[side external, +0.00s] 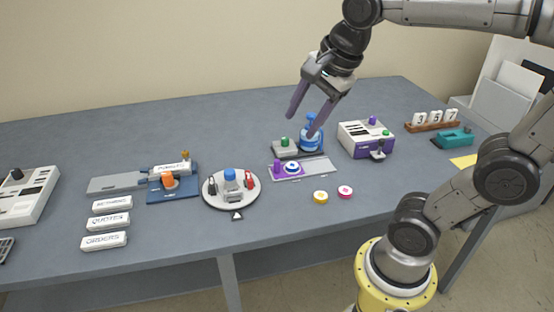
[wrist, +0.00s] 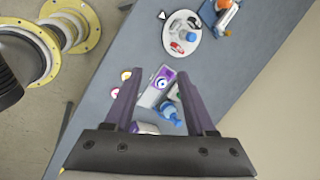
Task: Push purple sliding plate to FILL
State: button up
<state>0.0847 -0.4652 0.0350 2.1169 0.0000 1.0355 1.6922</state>
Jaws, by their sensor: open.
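The purple sliding plate (side external: 284,171) sits at the left end of a light grey track (side external: 318,166) on the table. It has a purple knob and carries a round white-and-blue piece (side external: 292,167). In the wrist view the purple plate (wrist: 164,76) lies ahead between my fingers, at a distance. My gripper (side external: 308,113) is open and empty, in the air above the area behind the plate, near the blue bottle-like object (side external: 311,134). In the wrist view my gripper (wrist: 160,105) shows both fingers spread. No FILL label is readable.
A grey block with a green knob (side external: 285,146) stands behind the track. A white-and-purple box (side external: 365,138) stands to the right. Yellow (side external: 320,197) and pink (side external: 345,191) discs lie in front. A round white tray (side external: 231,203) stands to the left.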

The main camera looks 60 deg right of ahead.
jog(key=w+d+m+g, duration=0.1)
jog(key=w+d+m, duration=0.3)
jog(key=w+m, duration=0.4)
jog(key=m+g, duration=0.4)
jog(key=m, duration=0.4)
send_over(277, 160)
notch_tip(277, 160, down, 13)
notch_tip(277, 160, down, 13)
jog(key=shift+f, duration=0.1)
jog(key=shift+c, duration=0.3)
grip_shut()
